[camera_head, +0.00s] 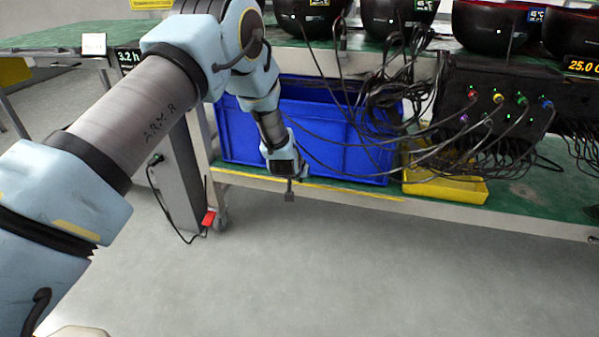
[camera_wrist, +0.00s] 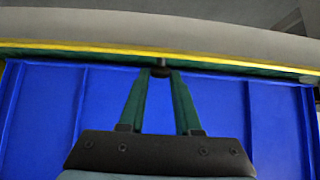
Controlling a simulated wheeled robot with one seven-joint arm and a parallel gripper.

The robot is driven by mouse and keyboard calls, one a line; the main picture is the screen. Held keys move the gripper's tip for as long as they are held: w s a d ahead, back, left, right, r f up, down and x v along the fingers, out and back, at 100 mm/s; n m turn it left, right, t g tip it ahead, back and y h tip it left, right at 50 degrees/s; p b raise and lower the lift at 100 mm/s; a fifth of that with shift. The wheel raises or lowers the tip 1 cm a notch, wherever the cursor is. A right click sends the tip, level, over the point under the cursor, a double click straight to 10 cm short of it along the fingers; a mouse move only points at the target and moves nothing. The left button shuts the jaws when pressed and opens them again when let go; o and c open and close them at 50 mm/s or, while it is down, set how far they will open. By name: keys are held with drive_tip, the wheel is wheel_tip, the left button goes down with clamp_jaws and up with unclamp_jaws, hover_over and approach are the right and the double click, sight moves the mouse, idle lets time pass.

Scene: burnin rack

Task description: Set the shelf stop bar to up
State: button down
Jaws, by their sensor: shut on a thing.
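The shelf stop bar shows as a thin yellow bar (camera_head: 350,191) along the front edge of the lower shelf. It lies low, in front of the foot of the blue crate. In the wrist view the yellow bar (camera_wrist: 225,62) crosses near the top, with a small dark knob (camera_wrist: 162,70) at its middle. My gripper (camera_head: 289,189) is at the shelf's front edge. In the wrist view my gripper's two fingers (camera_wrist: 161,76) converge and are shut on the dark knob. The fingertips' contact is small and partly hidden.
A blue crate (camera_head: 330,142) stands on the lower shelf just behind the bar, and a yellow tray (camera_head: 445,188) stands to its right. Loose black cables hang from the dark socket box (camera_head: 480,85) across the crate's front. The floor before the shelf is clear.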

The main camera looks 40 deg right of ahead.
drive_tip(key=shift+w+d+r+g+y+p, duration=0.2)
drive_tip(key=shift+d+g+y+p, duration=0.1)
drive_tip(key=shift+d+g+y, duration=0.15)
drive_tip(key=shift+w+d+r+g+y+p, duration=0.2)
drive_tip(key=shift+d+g+y+p, duration=0.1)
drive_tip(key=shift+y, duration=0.25)
drive_tip(key=shift+w+d+f+g+y+b, duration=0.1)
drive_tip(key=shift+w+d+g+y+b, duration=0.25)
drive_tip(key=shift+y, duration=0.3)
drive_tip(key=shift+w+d+g+y+b, duration=0.15)
drive_tip(key=shift+d+g+y, duration=0.2)
drive_tip(key=shift+y, duration=0.3)
drive_tip(key=c, duration=0.6)
unclamp_jaws()
drive_tip(key=shift+c, duration=0.2)
drive_tip(key=p+v, duration=0.1)
drive_tip(key=v, duration=0.9)
drive_tip(key=shift+r, duration=0.4)
drive_tip(key=shift+o, duration=0.2)
drive_tip(key=shift+w, duration=0.1)
